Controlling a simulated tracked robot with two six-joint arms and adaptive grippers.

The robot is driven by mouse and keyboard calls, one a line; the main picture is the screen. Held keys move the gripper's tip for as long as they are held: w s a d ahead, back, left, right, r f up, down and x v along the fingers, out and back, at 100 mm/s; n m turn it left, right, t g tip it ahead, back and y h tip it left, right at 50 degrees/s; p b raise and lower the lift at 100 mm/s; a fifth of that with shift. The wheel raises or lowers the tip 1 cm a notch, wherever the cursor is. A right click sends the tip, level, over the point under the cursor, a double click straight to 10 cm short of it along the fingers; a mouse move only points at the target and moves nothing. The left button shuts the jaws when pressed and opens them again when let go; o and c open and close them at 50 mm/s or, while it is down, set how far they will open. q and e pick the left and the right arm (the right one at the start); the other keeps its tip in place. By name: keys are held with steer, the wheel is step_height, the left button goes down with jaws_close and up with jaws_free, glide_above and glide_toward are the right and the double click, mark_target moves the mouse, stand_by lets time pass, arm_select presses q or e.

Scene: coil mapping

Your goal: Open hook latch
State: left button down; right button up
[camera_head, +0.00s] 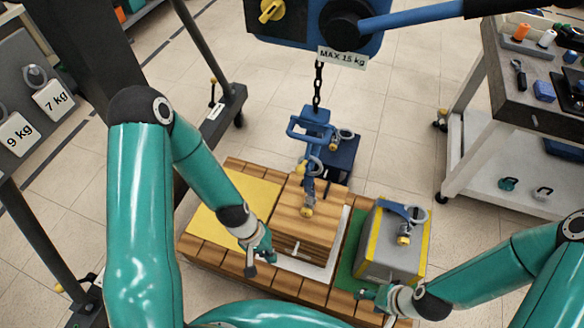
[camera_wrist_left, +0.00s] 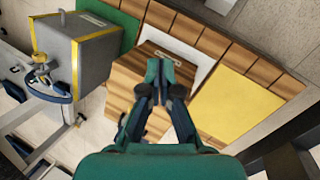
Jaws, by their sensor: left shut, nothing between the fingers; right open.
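A blue hook assembly (camera_head: 310,135) hangs on a chain (camera_head: 318,85) above the wooden box (camera_head: 318,225). Its lower hook (camera_head: 312,165) is at a brass-coloured knob (camera_head: 306,211) on the box top; I cannot tell whether the latch is open or shut. My left gripper (camera_head: 258,262) is shut and empty, beside the box's lower left, apart from the hook. In the left wrist view its fingers (camera_wrist_left: 165,78) are together in front of the wooden box (camera_wrist_left: 140,85). My right gripper (camera_head: 372,295) is open, in front of the grey box (camera_head: 385,255).
The boxes stand on a wooden pallet (camera_head: 205,250) with a yellow pad (camera_head: 235,208) and a green pad (camera_head: 347,270). A blue hoist with a "MAX 15 kg" label (camera_head: 342,56) is overhead. A tool cart (camera_head: 480,140) stands at right, a dark frame post (camera_head: 75,45) at left.

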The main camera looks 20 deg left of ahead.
arm_select(q)
steer(key=w+a+f+n+h+b, duration=0.2)
steer(key=w+a+f+n+b, duration=0.1)
steer(key=w+b, duration=0.25)
steer(key=t+h+b, duration=0.6)
steer(key=h+b, duration=0.4)
steer(key=b, duration=0.2)
glide_toward(303, 163)
steer(key=w+d+f, duration=0.1)
steer(key=w+d, duration=0.3)
steer(key=w, duration=0.1)
steer(key=shift+s+d+r+m, duration=0.15)
steer(key=shift+s+d, duration=0.3)
steer(key=shift+s, duration=0.25)
steer(key=shift+s+d+m, duration=0.15)
steer(key=shift+s+d, duration=0.35)
steer(key=shift+s, duration=0.2)
arm_select(e)
step_height(303, 163, down, 19)
steer(key=shift+f, duration=0.15)
